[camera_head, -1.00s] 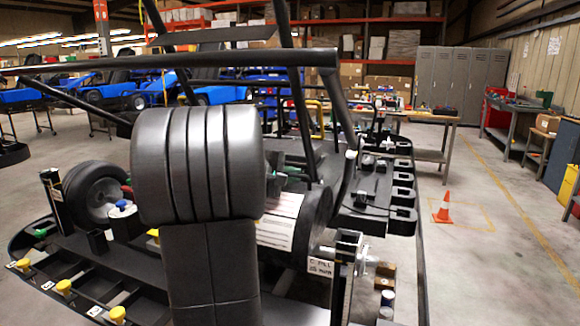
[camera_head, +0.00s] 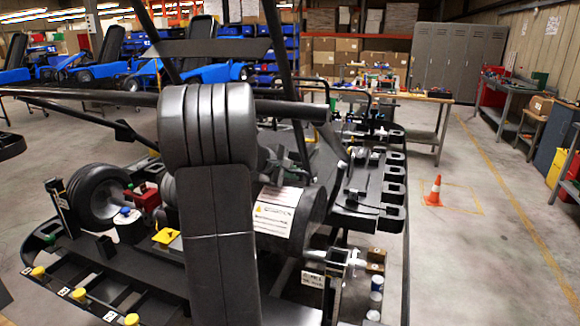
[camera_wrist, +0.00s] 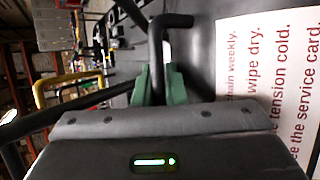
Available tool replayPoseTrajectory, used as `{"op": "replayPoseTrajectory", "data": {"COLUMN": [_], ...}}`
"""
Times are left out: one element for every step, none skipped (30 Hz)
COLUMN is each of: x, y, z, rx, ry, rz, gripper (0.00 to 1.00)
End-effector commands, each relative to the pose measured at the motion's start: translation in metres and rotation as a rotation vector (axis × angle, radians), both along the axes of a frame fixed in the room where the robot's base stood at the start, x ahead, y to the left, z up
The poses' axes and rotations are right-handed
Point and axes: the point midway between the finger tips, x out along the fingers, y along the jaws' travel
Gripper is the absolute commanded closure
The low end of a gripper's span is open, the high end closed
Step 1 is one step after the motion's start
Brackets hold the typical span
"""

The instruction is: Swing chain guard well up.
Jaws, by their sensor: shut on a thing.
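The chain guard (camera_head: 317,208) is a black rounded cover on the kart stand, right of my arm in the head view. A white card with a yellow warning mark is on it. The wrist view shows a white card (camera_wrist: 262,75) with red print on the guard. A bent black handle (camera_wrist: 155,55) rises beside the card. My gripper (camera_wrist: 160,82) has green fingers shut on this handle. In the head view my arm hides most of the gripper, and the guard's exact angle is hard to tell.
Black frame bars (camera_head: 275,60) cross above the stand. A tyre (camera_head: 97,197) and a red part (camera_head: 146,196) lie to the left. A black slotted rack (camera_head: 375,190) is at the right. An orange cone (camera_head: 433,192) stands on open floor further right.

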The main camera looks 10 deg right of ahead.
Motion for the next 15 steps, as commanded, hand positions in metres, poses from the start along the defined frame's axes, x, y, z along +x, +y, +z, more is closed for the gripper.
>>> {"op": "replayPoseTrajectory", "data": {"x": [0.003,0.005,0.006,0.008,0.009,0.011,0.012,0.012,0.013,0.014,0.014,0.015,0.015,0.015,0.015], "y": [-0.002,-0.003,-0.004,-0.005,-0.006,-0.006,-0.007,-0.007,-0.008,-0.009,-0.009,-0.009,-0.009,-0.009,-0.009], "z": [0.010,0.011,0.012,0.012,0.012,0.013,0.013,0.013,0.013,0.012,0.012,0.011,0.011,0.010,0.010], "rx": [0.006,0.010,0.016,0.021,0.024,0.029,0.033,0.035,0.039,0.041,0.042,0.045,0.045,0.046,0.046], "ry": [0.008,0.014,0.023,0.029,0.035,0.042,0.045,0.049,0.053,0.056,0.059,0.061,0.063,0.063,0.063], "rz": [-0.001,-0.001,0.000,0.000,0.000,0.001,0.002,0.002,0.002,0.002,0.003,0.003,0.004,0.003,0.003], "gripper": [1.00,1.00,1.00,1.00,1.00,1.00,1.00,1.00,1.00,1.00,1.00,1.00,1.00,1.00,1.00]}}
